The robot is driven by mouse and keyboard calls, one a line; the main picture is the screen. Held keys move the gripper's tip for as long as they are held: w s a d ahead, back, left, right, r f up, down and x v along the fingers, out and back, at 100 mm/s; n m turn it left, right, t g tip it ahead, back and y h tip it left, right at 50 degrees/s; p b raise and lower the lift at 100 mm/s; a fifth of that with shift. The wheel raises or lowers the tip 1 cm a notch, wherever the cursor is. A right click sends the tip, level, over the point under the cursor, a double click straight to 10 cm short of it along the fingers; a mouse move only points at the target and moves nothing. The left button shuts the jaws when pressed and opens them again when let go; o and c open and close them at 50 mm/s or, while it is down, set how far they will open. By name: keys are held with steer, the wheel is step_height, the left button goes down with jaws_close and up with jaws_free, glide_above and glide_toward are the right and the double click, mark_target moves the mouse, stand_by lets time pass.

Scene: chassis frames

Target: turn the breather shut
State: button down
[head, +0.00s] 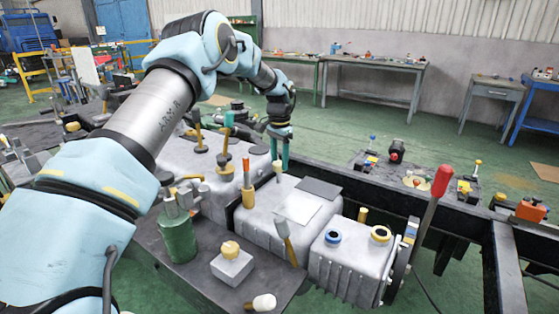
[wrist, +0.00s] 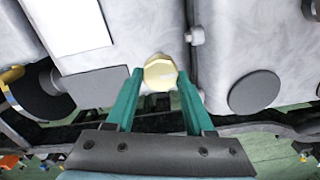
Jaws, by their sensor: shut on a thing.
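The breather (wrist: 160,74) is a pale brass, faceted cap in the wrist view, on the grey metal housing near a seam. My gripper (wrist: 159,84) has its two green fingers closed on opposite sides of the cap, near the fingertips. In the head view my gripper (head: 280,152) points down over the far side of the grey housings (head: 262,222). The cap is hard to make out there. The stem under the cap is hidden in the wrist view.
Upright levers stand close by, one orange-topped (head: 246,173) and one with a red handle (head: 437,190). A green cylinder (head: 177,236) and a block with a yellow knob (head: 232,263) stand in front. Dark chassis rails (head: 400,190) run at the right. Workbenches line the back wall.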

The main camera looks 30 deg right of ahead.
mark_target(280, 163)
steer(key=shift+c, duration=1.4)
jaws_free()
step_height(280, 163, up, 11)
steer(key=b, duration=0.2)
steer(key=shift+b, duration=0.3)
steer(key=shift+f, duration=0.1)
